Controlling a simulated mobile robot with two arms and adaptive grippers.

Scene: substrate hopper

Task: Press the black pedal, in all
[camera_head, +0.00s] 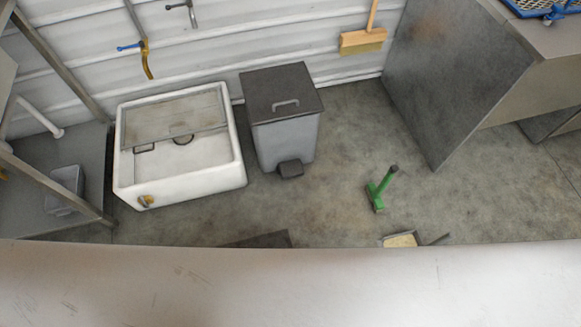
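A black pedal (291,169) sticks out at the foot of a grey bin (287,143) that stands on the floor against the back wall. The bin's dark lid (281,91) is closed and has a light handle on top. Nothing touches the pedal, and the floor before it is bare. Neither of my grippers is in view.
A white sink-like tub (186,197) stands left of the bin. A green-headed tool (381,188) stands on the floor to the right. A dustpan (401,240) and a dark mat (262,240) lie nearer. A pale surface (290,285) fills the bottom.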

